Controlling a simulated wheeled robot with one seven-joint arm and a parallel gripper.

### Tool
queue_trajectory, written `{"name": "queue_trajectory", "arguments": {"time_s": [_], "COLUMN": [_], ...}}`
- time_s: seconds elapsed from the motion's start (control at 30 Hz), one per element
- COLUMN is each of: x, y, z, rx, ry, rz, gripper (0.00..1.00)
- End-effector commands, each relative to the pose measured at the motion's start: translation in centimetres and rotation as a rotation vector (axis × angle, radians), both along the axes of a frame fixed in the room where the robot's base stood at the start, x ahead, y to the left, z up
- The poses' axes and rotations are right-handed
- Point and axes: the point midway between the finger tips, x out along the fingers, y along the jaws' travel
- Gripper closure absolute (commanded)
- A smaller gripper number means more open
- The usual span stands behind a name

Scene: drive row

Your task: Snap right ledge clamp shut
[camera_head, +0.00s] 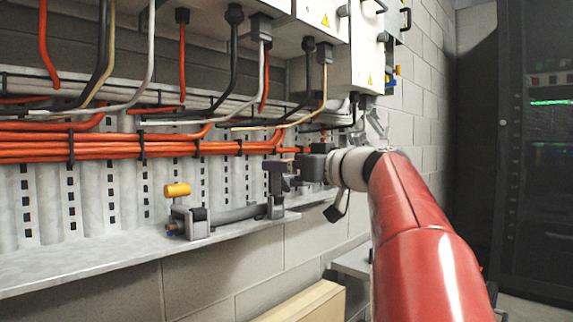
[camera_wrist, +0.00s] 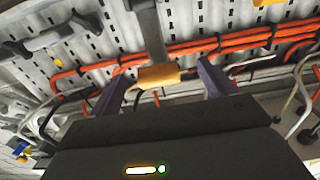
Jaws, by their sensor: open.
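My gripper (camera_head: 282,174) is at the right end of the grey ledge, directly above the right ledge clamp (camera_head: 275,208). In the wrist view its two purple-grey fingers are open, one on each side of a yellow handle (camera_wrist: 158,75) at the end of a grey lever (camera_wrist: 149,32). Whether the fingers touch the handle is unclear. In the head view my gripper hides that handle. The left ledge clamp (camera_head: 190,222) has its own yellow handle (camera_head: 178,190) raised above it. A grey bar (camera_head: 236,215) runs between the two clamps.
The grey ledge (camera_head: 95,261) runs along the wall, bare at its left. Orange cable bundles (camera_head: 100,146) pass behind and above my gripper. Cabinets with hanging cables (camera_head: 345,45) are overhead. A wooden box (camera_head: 308,303) stands low in front, and a dark rack (camera_head: 540,150) stands at right.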

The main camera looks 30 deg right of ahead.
Motion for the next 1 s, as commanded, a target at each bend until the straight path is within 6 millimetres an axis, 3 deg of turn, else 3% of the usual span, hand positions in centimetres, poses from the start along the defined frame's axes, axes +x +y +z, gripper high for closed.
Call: {"name": "queue_trajectory", "arguments": {"time_s": [0.13,0.4,0.87,1.0], "x": [1.06,1.22,1.2,1.22], "y": [0.4,0.45,0.46,0.48], "z": [-0.03,-0.06,-0.06,0.01], "rx": [0.001,0.001,0.001,-0.001], "ry": [0.001,0.001,0.001,0.005], "rz": [0.0,-0.001,0.0,0.0], "gripper": [0.18,0.18,0.76,0.78]}}
